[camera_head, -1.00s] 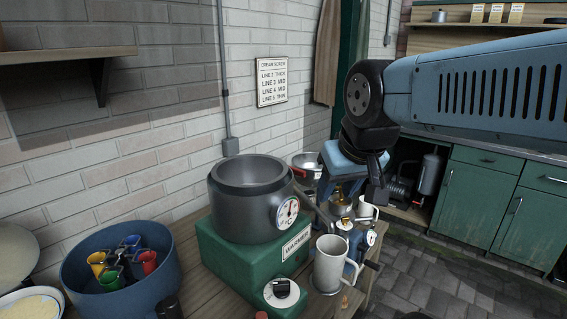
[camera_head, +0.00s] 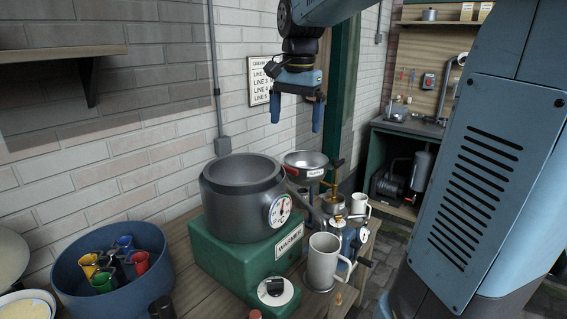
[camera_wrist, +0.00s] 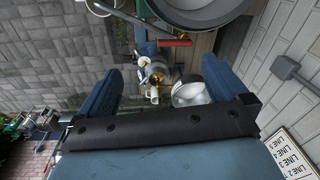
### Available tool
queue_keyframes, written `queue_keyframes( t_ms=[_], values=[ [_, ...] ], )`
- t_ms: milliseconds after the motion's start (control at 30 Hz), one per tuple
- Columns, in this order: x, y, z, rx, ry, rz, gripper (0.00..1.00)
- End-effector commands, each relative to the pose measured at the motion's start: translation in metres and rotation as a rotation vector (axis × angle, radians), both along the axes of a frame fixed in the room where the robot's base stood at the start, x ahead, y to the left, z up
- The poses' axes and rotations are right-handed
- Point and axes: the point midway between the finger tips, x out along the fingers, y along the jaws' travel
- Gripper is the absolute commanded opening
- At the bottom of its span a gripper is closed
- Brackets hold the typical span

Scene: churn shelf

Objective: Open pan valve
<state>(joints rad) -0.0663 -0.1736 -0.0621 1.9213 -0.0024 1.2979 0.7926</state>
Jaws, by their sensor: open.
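The dark grey pan (camera_head: 232,205) stands on the green warmer box (camera_head: 225,245), with a round temperature dial (camera_head: 279,211) on its side. A spout runs from the pan's right side, partly hidden by other parts. In the wrist view the pan's rim (camera_wrist: 205,22) is at the top, and a lever with a red handle (camera_wrist: 174,43) lies just below it. I cannot tell whether this lever is the pan's valve. My gripper (camera_head: 297,116) is open and empty, fingers pointing down, in the air above and behind the pan. Its fingers also show in the wrist view (camera_wrist: 160,68).
A metal bowl (camera_head: 305,160), brass-topped fittings (camera_head: 334,197) and a metal mug (camera_head: 322,262) stand close together right of the pan. A black knob (camera_head: 275,287) is on the warmer's front. A blue tub (camera_head: 75,275) with coloured cups is at left. The wall is close behind.

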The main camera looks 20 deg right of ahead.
Motion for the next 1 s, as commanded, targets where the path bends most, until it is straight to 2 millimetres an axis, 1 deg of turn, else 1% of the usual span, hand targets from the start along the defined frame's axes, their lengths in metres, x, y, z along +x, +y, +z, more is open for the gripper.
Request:
queue_keyframes(
  t_ms=[33, 100, 200, 300, 467, 567, 667, 1000],
  values=[
    [0.014, 0.001, 0.000, 0.002, 0.024, -0.039, 1.00],
    [0.026, 0.002, 0.001, 0.002, 0.048, -0.091, 1.00],
    [0.040, 0.003, 0.001, 0.002, 0.076, -0.146, 1.00],
    [0.047, 0.004, 0.001, 0.001, 0.090, -0.179, 1.00],
    [0.051, 0.004, -0.006, 0.000, 0.099, -0.195, 1.00],
    [0.050, 0.004, -0.018, 0.000, 0.100, -0.195, 1.00],
    [0.050, 0.004, -0.034, 0.000, 0.101, -0.194, 1.00],
    [0.050, 0.004, -0.094, 0.000, 0.099, -0.194, 1.00]
  ],
)
